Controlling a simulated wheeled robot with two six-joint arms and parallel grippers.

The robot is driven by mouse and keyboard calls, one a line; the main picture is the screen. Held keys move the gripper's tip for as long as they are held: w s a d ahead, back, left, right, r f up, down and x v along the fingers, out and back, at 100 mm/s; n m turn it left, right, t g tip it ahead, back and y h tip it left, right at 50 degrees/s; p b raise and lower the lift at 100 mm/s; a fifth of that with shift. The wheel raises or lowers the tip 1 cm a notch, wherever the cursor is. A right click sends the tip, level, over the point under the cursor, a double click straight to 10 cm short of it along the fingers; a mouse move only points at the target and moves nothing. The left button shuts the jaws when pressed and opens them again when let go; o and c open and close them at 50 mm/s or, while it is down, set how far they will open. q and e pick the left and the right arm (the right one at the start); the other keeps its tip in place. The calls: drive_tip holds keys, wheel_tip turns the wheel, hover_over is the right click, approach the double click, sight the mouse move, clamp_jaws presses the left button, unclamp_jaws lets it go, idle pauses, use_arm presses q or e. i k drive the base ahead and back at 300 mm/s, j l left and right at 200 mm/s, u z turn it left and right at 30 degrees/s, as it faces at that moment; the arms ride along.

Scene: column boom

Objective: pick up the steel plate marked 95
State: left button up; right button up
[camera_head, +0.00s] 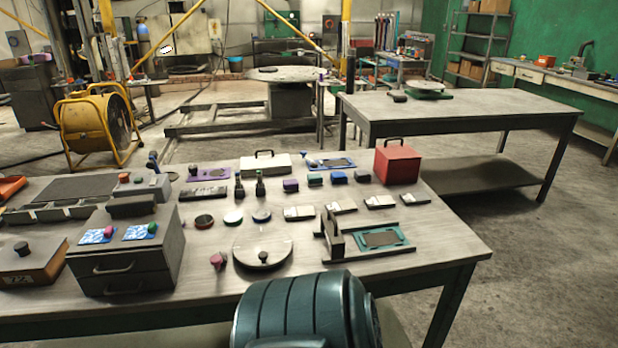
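Three small flat plates with pale and dark faces lie in a row on the near workbench (400,285), right of its middle. They are the left plate (299,213), the middle plate (341,207) and the right plate (379,202). Their markings are too small to read, so I cannot tell which plate, if any, is marked 95. Neither of my grippers is in view.
Behind the plates stand small purple, green and blue blocks (338,178) and a red box (397,165). In front are a round disc (262,252) and an upright bracket beside a teal frame (372,238). A grey drawer box (128,250) stands left. The bench's right front corner is clear.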

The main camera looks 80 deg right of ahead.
sight(308, 211)
drive_tip(key=z, duration=2.9)
